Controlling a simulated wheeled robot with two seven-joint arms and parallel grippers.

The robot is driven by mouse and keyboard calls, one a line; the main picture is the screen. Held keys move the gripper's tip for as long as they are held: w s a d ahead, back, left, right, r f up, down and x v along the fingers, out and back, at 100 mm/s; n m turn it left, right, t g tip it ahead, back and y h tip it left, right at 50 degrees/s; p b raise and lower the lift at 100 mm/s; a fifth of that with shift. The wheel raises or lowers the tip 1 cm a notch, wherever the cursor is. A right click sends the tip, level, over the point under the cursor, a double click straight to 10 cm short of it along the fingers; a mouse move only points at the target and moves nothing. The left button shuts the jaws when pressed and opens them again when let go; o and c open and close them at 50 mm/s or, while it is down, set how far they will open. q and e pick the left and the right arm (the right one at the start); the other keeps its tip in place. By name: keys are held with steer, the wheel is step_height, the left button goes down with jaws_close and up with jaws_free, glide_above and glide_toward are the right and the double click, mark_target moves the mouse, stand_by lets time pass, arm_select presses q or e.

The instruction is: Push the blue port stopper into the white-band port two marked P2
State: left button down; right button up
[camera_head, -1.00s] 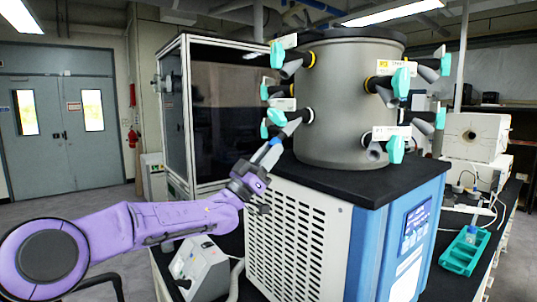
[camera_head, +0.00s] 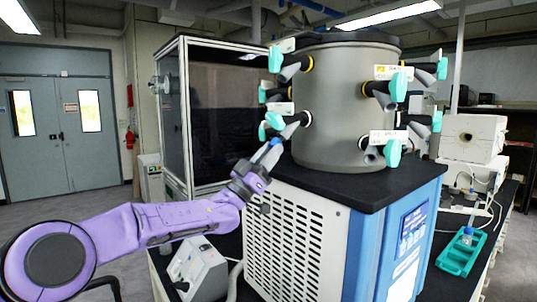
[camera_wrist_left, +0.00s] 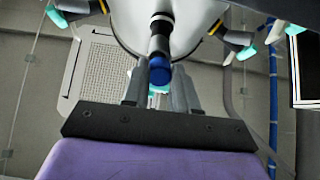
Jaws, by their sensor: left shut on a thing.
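My left gripper (camera_head: 262,164) is shut on the blue port stopper (camera_head: 268,154), which points up toward the lower left side of the grey drum (camera_head: 345,140). In the left wrist view the stopper (camera_wrist_left: 159,72) sits between the fingers of my gripper (camera_wrist_left: 160,95), in line with a dark port tube (camera_wrist_left: 160,40). In the head view that port (camera_head: 290,129) has a white band at the drum wall and a teal valve handle (camera_head: 275,121). The stopper is at or very near the port's mouth; I cannot tell how far in. The P2 mark is not readable. My right gripper is out of view.
Other ports with teal handles and yellow or white bands ring the drum, close above the gripper. The freeze dryer cabinet (camera_head: 295,235) stands right beside my arm. A grey pump-like unit (camera_head: 198,268) sits below. A teal tray (camera_head: 460,254) lies at the right.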

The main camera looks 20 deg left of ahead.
arm_select(q)
steer(key=shift+r, duration=0.25)
steer(key=c, duration=1.2)
jaws_free()
steer(key=o, duration=0.4)
steer(key=shift+w+d, duration=0.1)
steer(key=shift+w+d+f, duration=0.1)
steer(key=b+v, duration=0.6)
steer(key=v, duration=0.4)
steer(key=shift+f, duration=0.15)
